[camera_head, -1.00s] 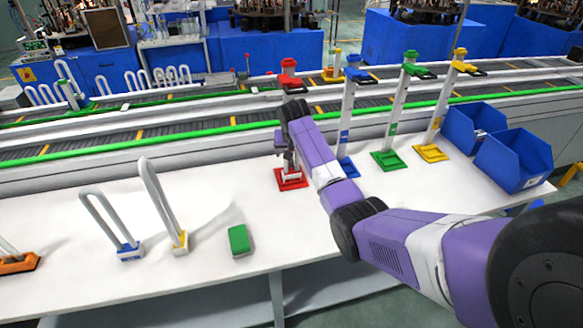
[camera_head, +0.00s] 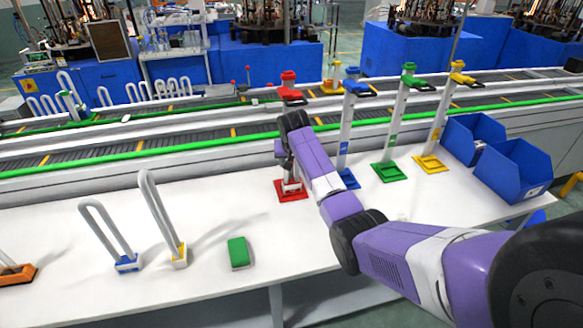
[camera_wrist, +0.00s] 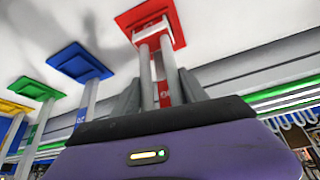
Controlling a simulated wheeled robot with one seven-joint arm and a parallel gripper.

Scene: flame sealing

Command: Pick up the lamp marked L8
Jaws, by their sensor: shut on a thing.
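The red stand has a square red base (camera_head: 292,190) on the white table and a red clamp (camera_head: 290,94) at its top. A pale twin-tube lamp (camera_wrist: 146,68) stands over this base in the wrist view, beside a post with a red label (camera_wrist: 163,92). I cannot read any L8 mark. My gripper (camera_wrist: 160,93) is shut around the lamp's tubes, low in the stand. In the head view my gripper (camera_head: 287,162) is at the red stand, its fingers partly hidden by my wrist. The lamp looks upright, with its lower end close to the red base; contact is unclear.
Blue (camera_head: 347,179), green (camera_head: 389,172) and yellow (camera_head: 430,164) stands are to the right, then two blue bins (camera_head: 515,170). U-shaped lamps with blue (camera_head: 128,264) and yellow (camera_head: 179,258) bases and a green block (camera_head: 239,253) are to the left. A conveyor runs behind.

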